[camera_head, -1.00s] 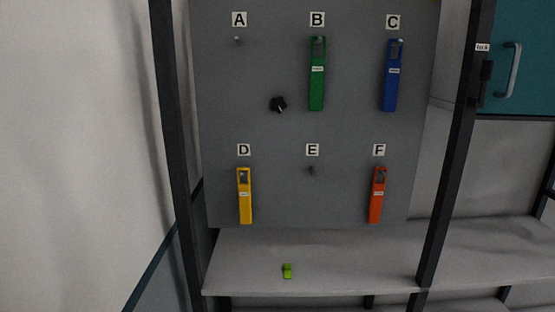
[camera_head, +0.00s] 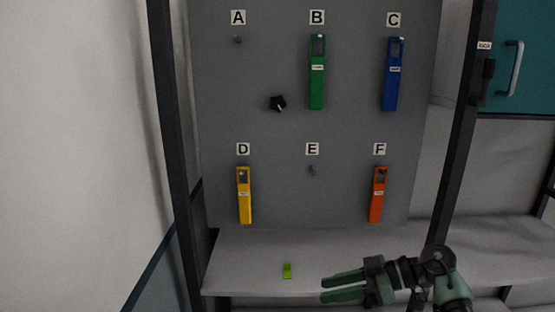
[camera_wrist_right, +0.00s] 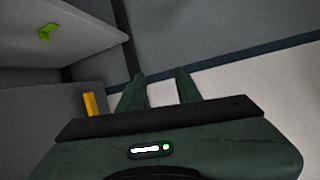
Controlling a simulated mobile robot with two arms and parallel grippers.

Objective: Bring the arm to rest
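My right gripper (camera_head: 326,290) is in the lower right of the head view, in front of the shelf edge, pointing left. Its two green fingers are apart with nothing between them. The right wrist view also shows the two fingers (camera_wrist_right: 161,76) with a gap and only wall and floor beyond. My left gripper is not in view.
A grey panel (camera_head: 345,130) carries green (camera_head: 317,85), blue (camera_head: 391,85), yellow (camera_head: 244,205) and red (camera_head: 376,205) tags on hooks. Hooks A (camera_head: 238,40) and E (camera_head: 312,170) are bare. A small lime-green object (camera_head: 287,270) lies on the shelf (camera_head: 240,262).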

